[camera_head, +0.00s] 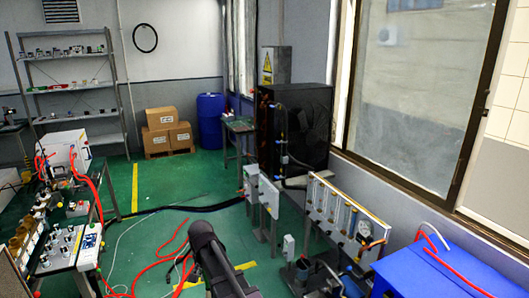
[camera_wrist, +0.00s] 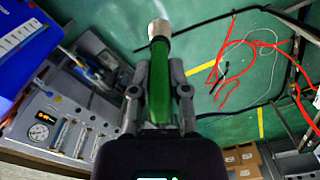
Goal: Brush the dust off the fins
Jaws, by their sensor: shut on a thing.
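My gripper (camera_wrist: 160,78) is shut on a green-handled brush (camera_wrist: 158,85) in the wrist view. The brush's pale round head (camera_wrist: 159,29) points away from my gripper, over the green floor, and touches nothing that I can see. In the head view my dark arm rises at the bottom centre, and neither the gripper nor the brush can be made out. A tall black cabinet (camera_head: 308,125) stands at the back beside the window. Fins and dust on it are too small to tell.
A gauge panel (camera_head: 345,215) and a blue table (camera_head: 455,272) stand at the right. A cluttered bench (camera_head: 72,250) is at the left. Red hoses (camera_head: 155,268) and a black cable (camera_head: 170,208) lie on the floor. Boxes (camera_head: 167,140) and a blue barrel (camera_head: 211,118) stand behind; the middle-left floor is mostly clear.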

